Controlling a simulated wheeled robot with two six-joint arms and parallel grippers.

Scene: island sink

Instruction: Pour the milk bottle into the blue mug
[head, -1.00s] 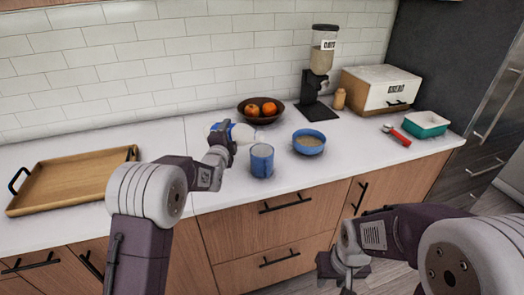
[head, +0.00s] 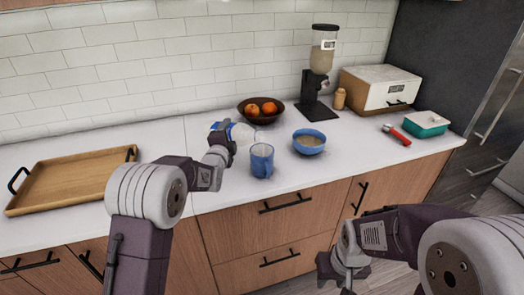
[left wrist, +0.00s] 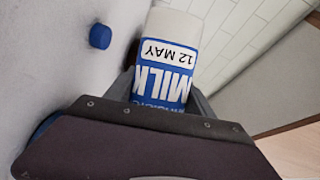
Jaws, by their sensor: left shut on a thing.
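The milk bottle (head: 243,133), white with a blue label, lies tipped over toward the right, its mouth end near the blue mug. My left gripper (head: 228,139) is shut on it above the counter. In the left wrist view the bottle (left wrist: 165,62) sits between the fingers, its printing upside down. The blue mug (head: 262,163) stands upright on the counter, just right of and below the gripper. A thin white streak shows between the bottle's end and the mug's rim. The mug's inside is hidden. My right gripper (head: 343,272) hangs low in front of the cabinets, away from everything; its fingers are unclear.
A blue bowl (head: 309,146) stands close right of the mug. A dark fruit bowl (head: 246,112) is behind. A wooden tray (head: 75,178) lies left. A dispenser (head: 318,85), bread box (head: 380,90) and teal container (head: 427,125) stand right. A blue round piece (left wrist: 100,36) shows in the wrist view.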

